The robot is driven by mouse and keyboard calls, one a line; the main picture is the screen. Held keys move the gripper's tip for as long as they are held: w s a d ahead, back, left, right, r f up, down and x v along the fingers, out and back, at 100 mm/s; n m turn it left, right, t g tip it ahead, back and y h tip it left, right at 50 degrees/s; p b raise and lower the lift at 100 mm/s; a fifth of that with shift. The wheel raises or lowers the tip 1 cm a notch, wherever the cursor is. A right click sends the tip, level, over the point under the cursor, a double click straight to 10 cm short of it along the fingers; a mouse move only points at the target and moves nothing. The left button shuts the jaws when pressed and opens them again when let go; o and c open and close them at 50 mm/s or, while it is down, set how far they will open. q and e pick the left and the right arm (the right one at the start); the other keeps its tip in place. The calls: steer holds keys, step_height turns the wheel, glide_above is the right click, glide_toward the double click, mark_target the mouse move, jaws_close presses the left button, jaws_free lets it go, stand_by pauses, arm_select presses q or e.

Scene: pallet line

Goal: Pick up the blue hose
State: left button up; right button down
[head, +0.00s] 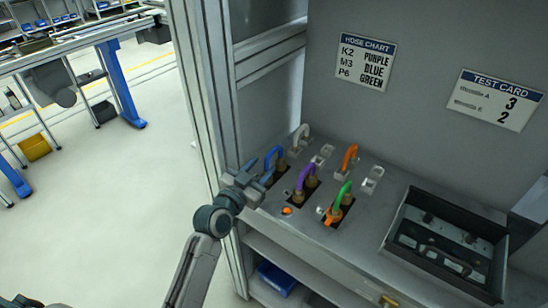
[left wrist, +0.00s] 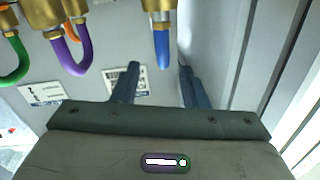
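The blue hose (head: 273,153) arches up from brass fittings at the left of the grey bench panel. My left gripper (head: 250,175) is beside it on the left, fingers pointing towards it. In the left wrist view the fingers are apart, with nothing gripped. There the blue hose (left wrist: 162,48) hangs from a brass fitting, its end lined up with the gap between the fingertips. I cannot tell whether it is inside the gap or just beyond. My right gripper is not in view.
A purple hose (head: 305,172), a green hose (head: 343,193), an orange hose (head: 350,153) and a pale hose (head: 301,131) stand nearby. A dark open tray (head: 393,235) lies right. A grey frame post (head: 206,100) rises behind my left arm. A hose chart (head: 365,62) hangs above.

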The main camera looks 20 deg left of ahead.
mark_target(267, 158)
arm_select(q)
steer(key=shift+w+r+p, duration=0.15)
steer(key=shift+w+p, duration=0.15)
steer(key=shift+w, duration=0.1)
steer(key=p+x, duration=0.1)
steer(key=x, duration=0.2)
steer(key=shift+w+r, duration=0.1)
steer(key=shift+w, duration=0.2)
steer(key=shift+w+d+p, duration=0.15)
steer(key=shift+w+p, duration=0.15)
steer(key=shift+w, duration=0.1)
steer(key=shift+s, duration=0.1)
jaws_close()
